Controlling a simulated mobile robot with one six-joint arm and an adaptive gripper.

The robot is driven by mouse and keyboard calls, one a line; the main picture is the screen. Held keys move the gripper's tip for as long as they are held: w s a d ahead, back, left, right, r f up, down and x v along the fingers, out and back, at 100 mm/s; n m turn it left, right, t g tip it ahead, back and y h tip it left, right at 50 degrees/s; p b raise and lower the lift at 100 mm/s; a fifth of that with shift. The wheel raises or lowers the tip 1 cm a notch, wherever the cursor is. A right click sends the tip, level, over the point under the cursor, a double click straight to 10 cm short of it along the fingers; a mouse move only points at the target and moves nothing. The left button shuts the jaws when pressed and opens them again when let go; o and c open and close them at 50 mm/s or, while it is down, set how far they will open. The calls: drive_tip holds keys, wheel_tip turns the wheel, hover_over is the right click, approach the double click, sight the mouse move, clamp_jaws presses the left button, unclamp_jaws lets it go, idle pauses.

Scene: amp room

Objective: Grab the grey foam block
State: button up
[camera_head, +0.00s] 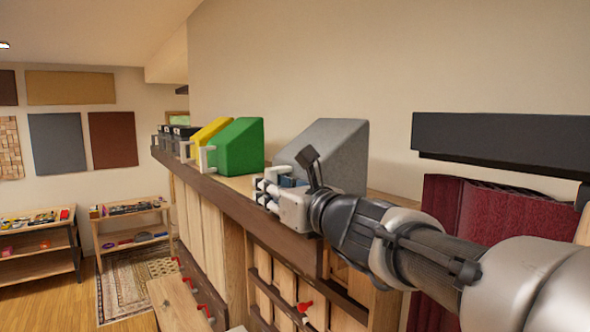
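The grey foam block (330,148) is a wedge shape with a sloping left side. It stands on the wooden ledge along the wall, right of the green block. My gripper (264,188) is at the ledge in front of the block's lower left part and covers some of it. Its pale fingers point left. I cannot tell whether they touch the block, or whether they are open or shut. A small blue part (292,181) shows beside the fingers; I cannot tell what it belongs to.
A green wedge block (237,147) and a yellow block (208,132) stand farther left on the ledge (222,192), with dark objects (177,135) beyond. A black bar (500,137) and dark red fabric (478,225) are at right. Low shelves (133,225) stand far left.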

drive_tip(key=shift+s, duration=0.15)
drive_tip(key=shift+c, duration=0.6)
clamp_jaws()
drive_tip(key=shift+r, duration=0.1)
